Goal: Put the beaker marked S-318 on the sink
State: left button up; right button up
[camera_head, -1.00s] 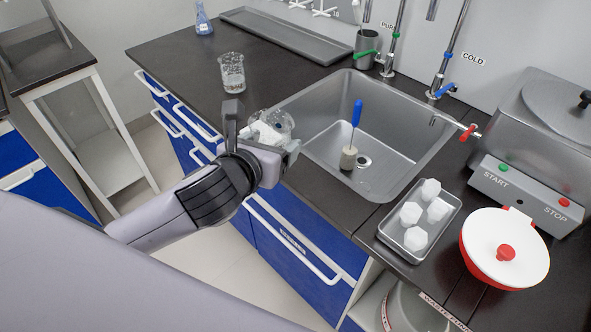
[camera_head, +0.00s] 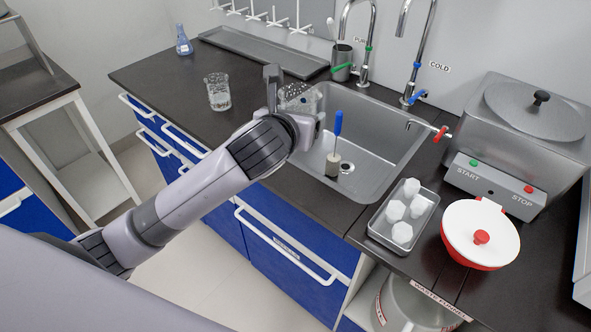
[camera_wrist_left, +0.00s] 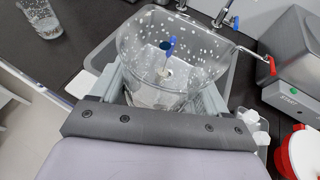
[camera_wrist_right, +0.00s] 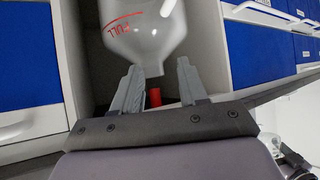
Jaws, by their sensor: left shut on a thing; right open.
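My left gripper (camera_wrist_left: 168,90) is shut on a clear glass beaker (camera_wrist_left: 190,55) with white specks. In the head view the held beaker (camera_head: 298,97) is at the left edge of the sink (camera_head: 385,165), partly hidden by my gripper; I cannot tell whether it touches anything below. No S-318 mark is readable on it. A second similar beaker (camera_head: 218,92) stands on the dark counter left of the sink. My right gripper (camera_wrist_right: 160,88) is open and empty, below the counter, in front of a clear vessel (camera_wrist_right: 145,35) marked FULL.
A blue-handled brush (camera_head: 336,140) stands in the sink. Taps (camera_head: 412,70) rise behind it. A tray with white pieces (camera_head: 402,215) and a red-white lidded pot (camera_head: 480,235) sit to the right. A blue flask (camera_head: 183,42) stands at the back left.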

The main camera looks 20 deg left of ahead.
pick_arm(q)
notch_tip(320, 180, down, 14)
jog(key=shift+r+b, duration=0.1)
jog(key=shift+b, duration=0.85)
jog(key=o, duration=1.1)
jog(key=shift+f, duration=0.2)
jog(key=shift+o, duration=0.2)
jog(key=shift+r, duration=0.15)
jog(key=a+p+v, duration=0.1)
jog(key=v, duration=1.1)
jog(key=s+a+f+n+g+h, duration=0.1)
jog(key=s+f+n, duration=0.6)
jog(key=n, duration=0.9)
jog(key=s+a+f+n+g+h, duration=0.1)
jog(key=s+f+n+g+h, duration=0.1)
jog(key=s+f+n, duration=0.5)
notch_tip(320, 180, down, 6)
jog(key=n, duration=1)
jog(key=shift+a, duration=0.35)
